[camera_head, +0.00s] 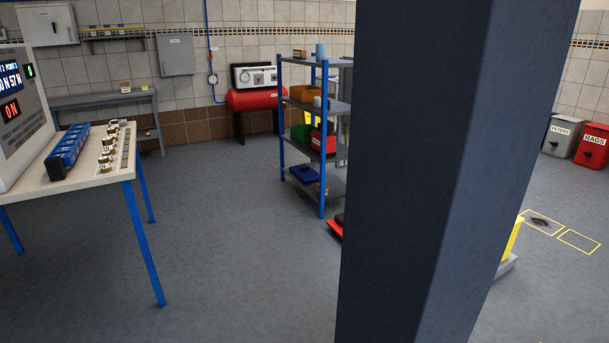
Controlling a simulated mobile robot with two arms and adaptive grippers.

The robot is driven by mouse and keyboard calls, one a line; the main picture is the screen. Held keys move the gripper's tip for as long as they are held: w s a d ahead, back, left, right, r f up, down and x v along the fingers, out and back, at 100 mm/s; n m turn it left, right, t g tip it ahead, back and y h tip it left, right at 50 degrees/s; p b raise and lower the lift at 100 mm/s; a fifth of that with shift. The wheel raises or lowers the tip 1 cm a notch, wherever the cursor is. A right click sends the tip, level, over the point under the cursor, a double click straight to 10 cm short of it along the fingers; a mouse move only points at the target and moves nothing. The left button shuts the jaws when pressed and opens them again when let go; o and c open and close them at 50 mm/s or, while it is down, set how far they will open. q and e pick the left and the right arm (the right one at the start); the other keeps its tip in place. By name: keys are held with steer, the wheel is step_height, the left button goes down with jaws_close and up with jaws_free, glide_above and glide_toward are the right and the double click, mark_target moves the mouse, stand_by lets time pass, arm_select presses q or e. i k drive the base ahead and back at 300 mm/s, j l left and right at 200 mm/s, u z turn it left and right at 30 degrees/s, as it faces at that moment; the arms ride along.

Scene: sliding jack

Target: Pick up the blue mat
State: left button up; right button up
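A dark blue flat item (304,173) lies on the bottom shelf of the blue-and-grey rack (318,105) in the head view. It may be the blue mat, but it is too small to tell for sure. Neither of my grippers is in view.
A large dark upright (420,170) blocks much of the view right of the rack. A table (100,180) with blue legs stands at left, holding a blue holder (68,152) and small parts. A red tank (255,101) and bins (592,146) stand farther back. The floor between table and rack is clear.

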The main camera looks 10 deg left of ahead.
mark_target(306, 173)
steer(key=u, duration=0.7)
steer(key=i+u, duration=0.1)
steer(key=i, duration=8.65)
steer(key=i+z, duration=0.1)
steer(key=i, duration=0.45)
steer(key=i+j+z, duration=0.1)
steer(key=i, duration=0.45)
steer(key=i+j, duration=0.2)
steer(key=i, duration=0.35)
steer(key=i+z, duration=0.1)
steer(key=z, duration=1.85)
